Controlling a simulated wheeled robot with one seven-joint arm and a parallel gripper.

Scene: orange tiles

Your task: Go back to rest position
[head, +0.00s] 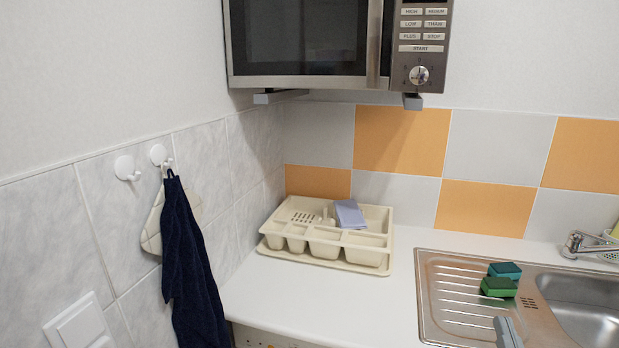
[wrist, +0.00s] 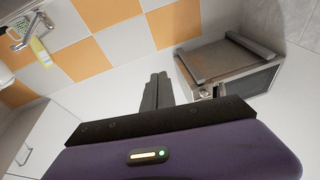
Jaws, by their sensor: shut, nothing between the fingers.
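My gripper (wrist: 157,92) is shut and empty in the wrist view, its two dark fingers side by side in front of the purple wrist body. A grey tip at the bottom edge of the head view (head: 507,332), over the front of the steel drainboard, looks like the end of my gripper. The rest of the arm is out of the head view. The fingers touch nothing that I can see.
A microwave (head: 305,45) hangs on the wall above a cream dish rack (head: 340,253) with a blue-grey sponge (head: 350,214). Blue (head: 505,270) and green (head: 498,287) sponges lie on the drainboard (head: 455,300) left of the sink (head: 590,305). A dark towel (head: 185,265) hangs left.

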